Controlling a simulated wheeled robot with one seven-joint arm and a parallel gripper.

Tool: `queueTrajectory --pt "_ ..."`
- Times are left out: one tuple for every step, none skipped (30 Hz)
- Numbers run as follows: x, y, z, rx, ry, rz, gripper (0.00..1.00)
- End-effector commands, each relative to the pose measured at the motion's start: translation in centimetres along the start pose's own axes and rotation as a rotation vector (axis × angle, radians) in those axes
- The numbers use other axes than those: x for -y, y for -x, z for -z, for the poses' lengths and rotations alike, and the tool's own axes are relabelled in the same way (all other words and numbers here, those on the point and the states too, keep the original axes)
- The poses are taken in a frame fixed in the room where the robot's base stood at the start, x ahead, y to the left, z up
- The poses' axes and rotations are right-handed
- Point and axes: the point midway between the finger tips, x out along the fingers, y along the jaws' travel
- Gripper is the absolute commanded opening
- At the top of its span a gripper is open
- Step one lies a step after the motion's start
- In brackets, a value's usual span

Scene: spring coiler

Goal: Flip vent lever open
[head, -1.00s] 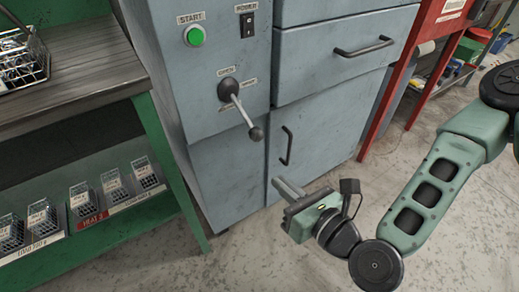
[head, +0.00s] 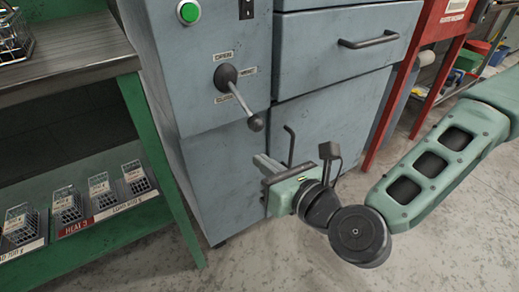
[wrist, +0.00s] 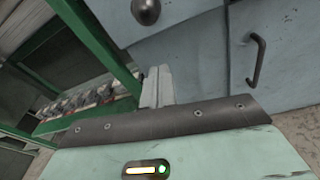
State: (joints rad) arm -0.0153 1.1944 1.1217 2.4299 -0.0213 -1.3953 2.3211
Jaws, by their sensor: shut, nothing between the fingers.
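The vent lever (head: 238,98) is a metal rod on a dark round pivot on the grey cabinet's front. It slants down and to the right, ending in a dark ball knob (head: 256,123). Small labels surround the pivot: OPEN above, VENT to the right, and one below that is hard to read. My gripper (head: 260,160) is shut and empty, below the knob and apart from it in the head view. In the wrist view, the closed fingers (wrist: 157,84) point up towards the knob (wrist: 146,11), which is cut off by the top edge.
The grey cabinet (head: 215,180) has a green START button (head: 188,12), a drawer handle (head: 369,41) and a lower door handle (head: 290,145) close behind my gripper. A green workbench (head: 150,150) with small wire baskets stands left. A red frame (head: 395,100) stands right.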

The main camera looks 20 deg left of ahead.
Motion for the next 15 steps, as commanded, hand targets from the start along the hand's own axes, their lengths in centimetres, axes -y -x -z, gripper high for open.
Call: queueTrajectory --pt "0.1 -1.2 0.2 0.003 0.001 0.002 0.0" --pt "0.1 -1.9 0.1 0.003 0.001 0.002 0.0" --pt "0.1 -2.7 0.2 0.003 0.003 0.001 0.0" --pt "0.1 -3.3 0.2 0.003 0.003 0.001 0.0" --pt "0.1 -3.9 0.2 0.003 0.002 0.002 0.0" --pt "0.1 -4.0 -0.4 0.004 0.002 0.002 0.0" --pt "0.1 -3.7 -1.0 0.004 0.003 0.001 0.0" --pt "0.1 -3.5 -1.4 0.003 0.003 0.0 0.0" --pt "0.0 -3.3 -1.8 0.003 0.003 0.0 0.0" --pt "0.0 -3.2 -2.1 0.002 0.003 0.001 0.0" --pt "0.1 -3.1 -2.4 0.003 0.003 0.001 0.0" --pt "0.1 -3.0 -2.7 0.002 0.001 0.001 0.0" --pt "0.1 -2.9 -3.0 0.002 0.001 0.001 0.0" --pt "0.1 -2.8 -3.1 0.001 0.001 0.001 0.0" --pt "0.1 -2.7 -3.3 0.0 0.001 0.001 0.0"
